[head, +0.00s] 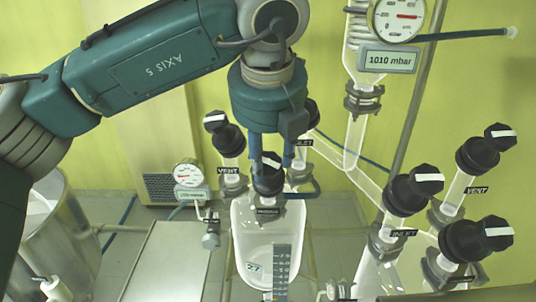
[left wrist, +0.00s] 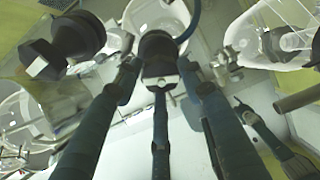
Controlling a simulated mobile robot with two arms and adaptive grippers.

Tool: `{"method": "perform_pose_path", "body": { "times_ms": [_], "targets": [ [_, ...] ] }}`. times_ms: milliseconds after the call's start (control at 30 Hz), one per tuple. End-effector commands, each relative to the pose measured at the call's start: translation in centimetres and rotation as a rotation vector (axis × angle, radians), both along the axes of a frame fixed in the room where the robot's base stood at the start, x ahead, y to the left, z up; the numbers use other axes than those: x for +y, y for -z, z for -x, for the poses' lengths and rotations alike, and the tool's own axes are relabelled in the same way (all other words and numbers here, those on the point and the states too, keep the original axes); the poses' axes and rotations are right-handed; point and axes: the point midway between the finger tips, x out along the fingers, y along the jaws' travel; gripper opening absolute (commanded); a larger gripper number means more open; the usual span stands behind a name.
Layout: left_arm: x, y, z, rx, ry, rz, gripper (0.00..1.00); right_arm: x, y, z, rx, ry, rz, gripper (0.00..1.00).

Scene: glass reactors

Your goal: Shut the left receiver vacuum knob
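The left receiver vacuum knob (head: 268,184) is black with a white mark and has a small label below it, above the glass receiver (head: 262,240). My left gripper (head: 270,154) points down at it from above, with its blue fingers around or just above the knob's top. In the left wrist view the knob (left wrist: 158,48) lies between and beyond the spread fingertips of the gripper (left wrist: 159,72). Small gaps show beside the knob, so the gripper looks open; contact cannot be told. Part of the knob is hidden by the fingers. My right gripper is not in view.
Close by stand the black vent knob (head: 227,139) on the left and the inlet knob (head: 311,112), partly hidden, on the right. Further right are several similar knobs, including another inlet knob (head: 414,190). A pressure gauge (head: 398,17) and a steel vessel (head: 62,235) also show.

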Motion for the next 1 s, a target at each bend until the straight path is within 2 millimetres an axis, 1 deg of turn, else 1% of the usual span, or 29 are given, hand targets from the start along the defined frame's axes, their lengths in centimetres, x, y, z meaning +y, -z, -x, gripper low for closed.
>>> {"method": "perform_pose_path", "body": {
  "times_ms": [100,200,367,533,667,1000],
  "targets": [
    [0.0,-0.2,0.0,-0.004,0.002,0.001,0.13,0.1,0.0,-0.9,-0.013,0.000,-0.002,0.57],
    [0.0,-0.2,-0.1,-0.005,0.012,-0.005,0.13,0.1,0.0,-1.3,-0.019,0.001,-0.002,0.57],
    [-0.1,-0.2,-0.1,-0.006,0.034,-0.016,0.13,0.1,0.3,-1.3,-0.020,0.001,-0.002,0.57],
    [-0.1,-0.2,-0.1,-0.008,0.091,-0.049,0.13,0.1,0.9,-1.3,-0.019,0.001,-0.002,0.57],
    [-0.2,-0.2,-0.1,-0.009,0.171,-0.096,0.13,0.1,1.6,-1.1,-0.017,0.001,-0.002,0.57],
    [-0.3,-0.4,-0.1,-0.014,0.444,-0.256,0.13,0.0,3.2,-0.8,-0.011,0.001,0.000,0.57]
  ]
}}
